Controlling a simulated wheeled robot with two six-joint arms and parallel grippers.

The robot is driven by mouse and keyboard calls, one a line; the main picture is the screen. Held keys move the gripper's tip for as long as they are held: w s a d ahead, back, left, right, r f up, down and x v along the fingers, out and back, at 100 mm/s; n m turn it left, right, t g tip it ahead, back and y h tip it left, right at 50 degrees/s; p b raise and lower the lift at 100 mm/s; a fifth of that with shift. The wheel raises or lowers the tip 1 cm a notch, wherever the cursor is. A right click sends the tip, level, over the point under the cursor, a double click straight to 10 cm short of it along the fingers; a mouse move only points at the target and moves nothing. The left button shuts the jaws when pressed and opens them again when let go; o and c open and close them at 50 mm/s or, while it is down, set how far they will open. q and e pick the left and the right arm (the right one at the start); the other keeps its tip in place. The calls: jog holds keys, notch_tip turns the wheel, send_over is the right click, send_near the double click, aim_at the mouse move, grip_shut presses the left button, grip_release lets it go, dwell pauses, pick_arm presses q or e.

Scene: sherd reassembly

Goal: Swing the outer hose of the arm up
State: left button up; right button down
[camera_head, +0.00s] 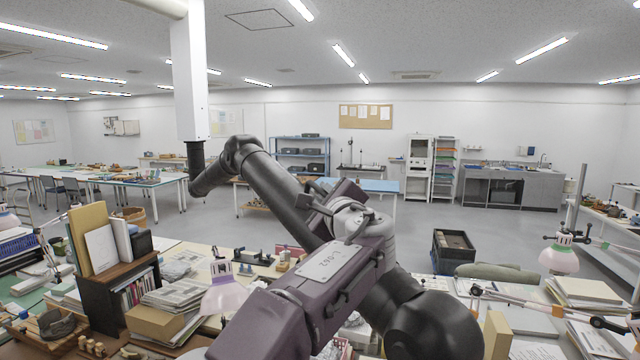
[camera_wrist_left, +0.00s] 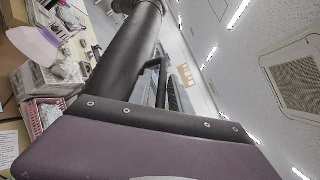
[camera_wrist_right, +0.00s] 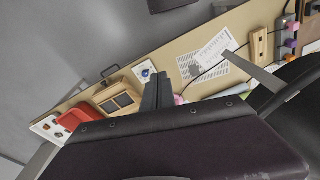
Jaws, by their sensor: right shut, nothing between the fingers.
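The extraction arm hangs from a white column (camera_head: 188,75). Its black outer hose (camera_head: 275,185) slopes from a bent joint (camera_head: 240,155) down to the right, behind my left arm. The hose also fills the upper middle of the left wrist view (camera_wrist_left: 125,55). My left gripper (camera_head: 318,205) is right beside the hose. In the left wrist view its dark fingers (camera_wrist_left: 162,82) reach a thin dark bar next to the hose; whether they are closed on it is unclear. My right gripper (camera_wrist_right: 157,90) is shut and empty above a bench. The hose's lower end is hidden.
A cluttered bench lies in front, with a book shelf (camera_head: 120,285), a pink-white lamp (camera_head: 225,290) and paper stacks. Another lamp (camera_head: 558,258) stands at right. A dark crate (camera_head: 453,248) stands on the floor behind. The air above the bench, left of the hose, looks free.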

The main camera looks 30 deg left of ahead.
pick_arm(q)
jog(key=shift+w+a+f, duration=0.1)
jog(key=shift+w+a, duration=0.2)
jog(key=shift+w, duration=0.3)
jog(key=shift+w+a+f, duration=0.1)
jog(key=shift+w+a, duration=0.2)
jog(key=shift+w, duration=0.25)
jog(key=shift+a, duration=0.15)
jog(key=shift+s+r, duration=0.1)
jog(key=shift+s, duration=0.35)
grip_shut()
jog(key=shift+r, duration=0.1)
